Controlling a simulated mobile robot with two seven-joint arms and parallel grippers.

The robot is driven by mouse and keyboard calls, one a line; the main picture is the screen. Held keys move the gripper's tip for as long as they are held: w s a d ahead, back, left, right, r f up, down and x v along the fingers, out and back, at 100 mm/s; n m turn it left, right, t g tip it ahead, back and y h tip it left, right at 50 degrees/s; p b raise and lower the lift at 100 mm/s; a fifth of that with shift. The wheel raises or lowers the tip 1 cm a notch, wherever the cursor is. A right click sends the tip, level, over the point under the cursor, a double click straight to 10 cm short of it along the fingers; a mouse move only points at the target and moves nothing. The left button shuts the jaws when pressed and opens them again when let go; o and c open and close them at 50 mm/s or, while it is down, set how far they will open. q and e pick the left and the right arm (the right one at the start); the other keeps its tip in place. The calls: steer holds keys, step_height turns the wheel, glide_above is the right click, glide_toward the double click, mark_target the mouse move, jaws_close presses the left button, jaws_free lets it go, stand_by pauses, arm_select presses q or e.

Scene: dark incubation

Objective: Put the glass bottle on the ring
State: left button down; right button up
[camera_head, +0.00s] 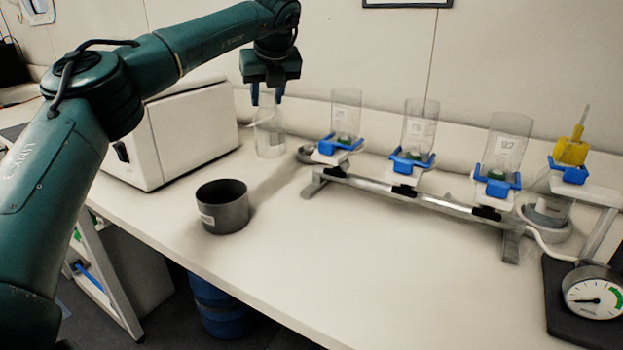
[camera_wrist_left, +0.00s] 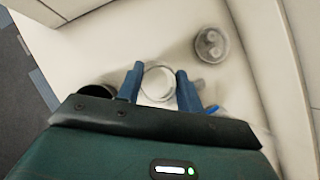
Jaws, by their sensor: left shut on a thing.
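My left gripper (camera_head: 267,96) points down at the back of the bench and is shut on the clear glass bottle (camera_head: 270,135). The bottle is upright, and I cannot tell whether its base touches the bench. In the left wrist view the bottle's round outline (camera_wrist_left: 158,84) lies between the two blue fingers of the gripper (camera_wrist_left: 159,82). A small round grey fitting (camera_head: 306,154) sits at the left end of the metal rack; I cannot tell for sure if it is the ring. My right gripper is not in view.
The rack (camera_head: 400,190) carries several clear cylinders in blue holders. A dark pot (camera_head: 222,207) stands in front of the bottle, and a white box (camera_head: 190,135) stands to its left. A pressure gauge (camera_head: 594,292) is at the right. The front middle of the bench is clear.

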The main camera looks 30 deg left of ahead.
mark_target(270, 138)
arm_select(q)
step_height(270, 138, down, 5)
steer(key=shift+s+f, duration=0.1)
steer(key=shift+f, duration=2.35)
steer(key=c, duration=1.4)
jaws_free()
steer(key=shift+f+b, duration=0.1)
steer(key=shift+b, duration=0.2)
steer(key=o, duration=0.5)
